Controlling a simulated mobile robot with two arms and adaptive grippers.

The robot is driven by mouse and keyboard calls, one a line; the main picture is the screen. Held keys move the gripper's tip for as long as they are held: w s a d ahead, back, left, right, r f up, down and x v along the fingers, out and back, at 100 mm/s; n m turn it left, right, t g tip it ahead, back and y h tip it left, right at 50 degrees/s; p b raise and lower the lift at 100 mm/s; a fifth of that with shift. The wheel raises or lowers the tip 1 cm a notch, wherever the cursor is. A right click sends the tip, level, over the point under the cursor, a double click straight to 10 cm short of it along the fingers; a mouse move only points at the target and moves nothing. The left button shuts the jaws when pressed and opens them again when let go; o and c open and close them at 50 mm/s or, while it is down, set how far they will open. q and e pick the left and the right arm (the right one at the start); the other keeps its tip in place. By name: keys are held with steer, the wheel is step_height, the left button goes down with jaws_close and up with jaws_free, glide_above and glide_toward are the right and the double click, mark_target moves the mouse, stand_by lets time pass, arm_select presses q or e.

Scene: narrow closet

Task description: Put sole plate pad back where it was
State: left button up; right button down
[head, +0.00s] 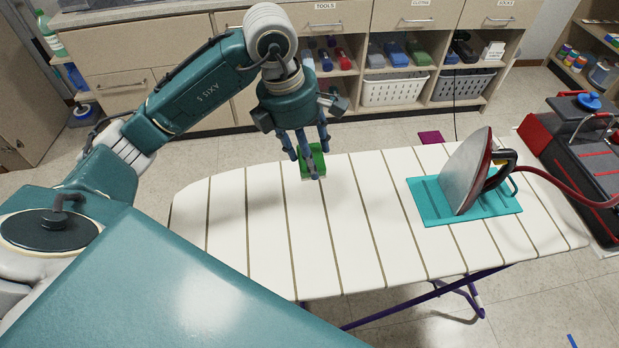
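A small green block-like pad (313,161), which looks like the sole plate pad, is between the blue fingers of my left gripper (309,158). The fingers close around it near the far edge of the striped ironing board (264,238). I cannot tell whether the pad touches the board. An iron (464,173) stands on its heel with its sole plate tilted up, on a teal mat (430,203) at the right of the board. My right gripper is not in view.
A magenta square (431,137) lies beyond the board's far edge. A red hose (570,190) runs from the iron toward the right. The board's left and middle are clear.

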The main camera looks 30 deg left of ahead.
mark_target(301, 160)
arm_select(q)
steer(key=x, duration=0.5)
steer(key=shift+s+a+f, duration=0.2)
steer(key=shift+s+a, duration=0.15)
steer(key=shift+s+a+p+x, duration=0.15)
steer(key=shift+p+x, duration=0.15)
steer(key=shift+x, duration=0.65)
steer(key=shift+s+a+p+x, duration=0.15)
steer(key=shift+p+x, duration=0.1)
steer(key=shift+x, duration=0.7)
steer(key=o, duration=1.1)
steer(key=shift+c, duration=0.2)
steer(key=shift+r, duration=0.15)
steer(key=b+v, duration=0.1)
steer(key=v, duration=1)
steer(key=shift+a+r+b, duration=0.15)
steer(key=shift+r+b, duration=0.15)
steer(key=shift+b, duration=0.05)
